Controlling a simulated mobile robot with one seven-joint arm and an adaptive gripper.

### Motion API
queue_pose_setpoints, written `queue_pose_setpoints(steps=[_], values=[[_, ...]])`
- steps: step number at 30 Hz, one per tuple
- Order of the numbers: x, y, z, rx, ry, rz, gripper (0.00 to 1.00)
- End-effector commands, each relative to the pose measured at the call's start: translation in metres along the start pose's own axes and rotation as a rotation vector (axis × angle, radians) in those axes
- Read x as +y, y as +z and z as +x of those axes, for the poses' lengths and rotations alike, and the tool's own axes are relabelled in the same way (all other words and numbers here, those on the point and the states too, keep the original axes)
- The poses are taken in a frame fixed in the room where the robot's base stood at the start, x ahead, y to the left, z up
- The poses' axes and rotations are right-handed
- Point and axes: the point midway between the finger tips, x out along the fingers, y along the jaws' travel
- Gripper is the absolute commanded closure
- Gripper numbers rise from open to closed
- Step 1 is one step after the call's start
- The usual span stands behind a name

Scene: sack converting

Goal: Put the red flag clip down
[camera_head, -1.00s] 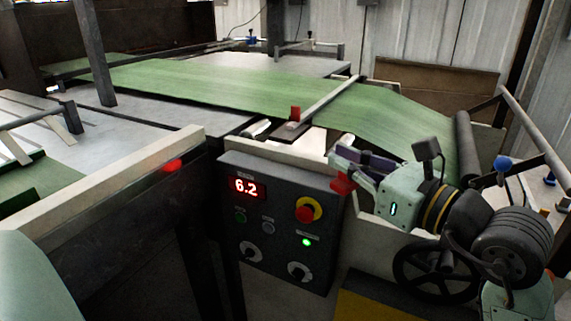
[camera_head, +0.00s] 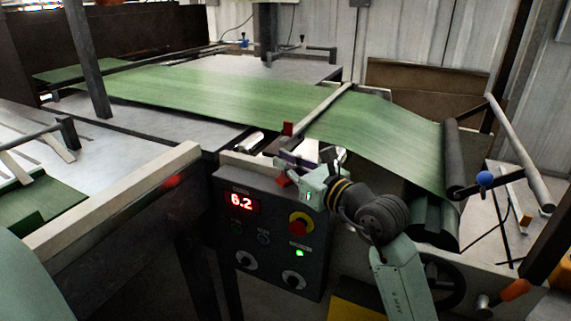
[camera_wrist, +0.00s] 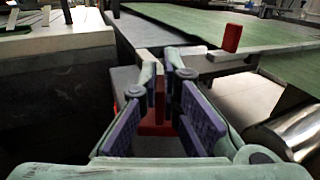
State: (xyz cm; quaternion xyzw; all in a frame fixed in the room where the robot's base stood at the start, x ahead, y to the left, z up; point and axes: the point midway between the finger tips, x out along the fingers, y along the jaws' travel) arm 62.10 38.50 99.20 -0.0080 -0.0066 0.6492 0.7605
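The red flag clip (camera_wrist: 157,126) is between my gripper's purple-padded fingers in the wrist view, partly hidden by them. In the head view the red flag clip (camera_head: 283,180) shows just below the fingertips. My gripper (camera_head: 292,164) is shut on it, above the back top edge of the control box. In the wrist view my gripper (camera_wrist: 161,82) points toward the pale rail. A second red block (camera_head: 287,128) stands upright on the rail end beside the green web; the wrist view shows this block (camera_wrist: 231,38) ahead and to the right.
The control box (camera_head: 270,235) with a 6.2 display and red stop button is below my gripper. The green web (camera_head: 240,100) runs behind it to a roller (camera_head: 455,160). A pale frame beam (camera_head: 120,200) is at left. A metal roller (camera_wrist: 290,132) lies close at right.

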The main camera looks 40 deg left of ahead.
Motion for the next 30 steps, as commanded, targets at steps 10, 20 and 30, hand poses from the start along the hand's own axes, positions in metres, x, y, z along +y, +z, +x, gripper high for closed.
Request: queue_pose_setpoints(steps=[10, 20, 30], values=[[0.001, -0.011, 0.0, -0.001, 0.0, -0.001, 1.0], [0.001, -0.015, 0.0, 0.0, 0.001, 0.0, 0.88], [0.001, -0.015, 0.0, 0.0, 0.001, 0.0, 0.75]])
